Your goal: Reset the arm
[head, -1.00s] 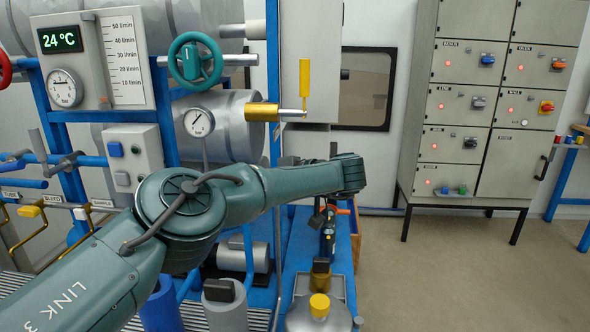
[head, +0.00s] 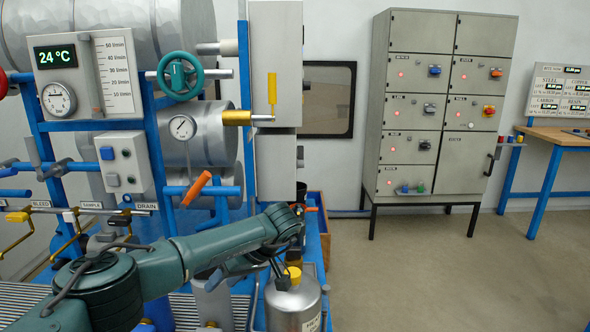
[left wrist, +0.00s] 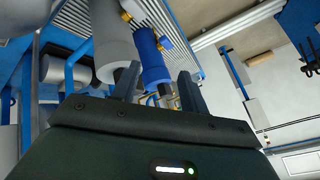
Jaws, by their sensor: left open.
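My left arm comes in from the lower left of the head view, bends, and ends near the middle. My right gripper is not in view.
A blue-framed rig with a teal handwheel (head: 180,76), gauge (head: 182,127) and orange handle (head: 196,189) stands behind my arm. A grey switch cabinet (head: 464,165) stands at the right, beside a wooden bench (head: 566,137). The floor (head: 450,275) in front is clear.

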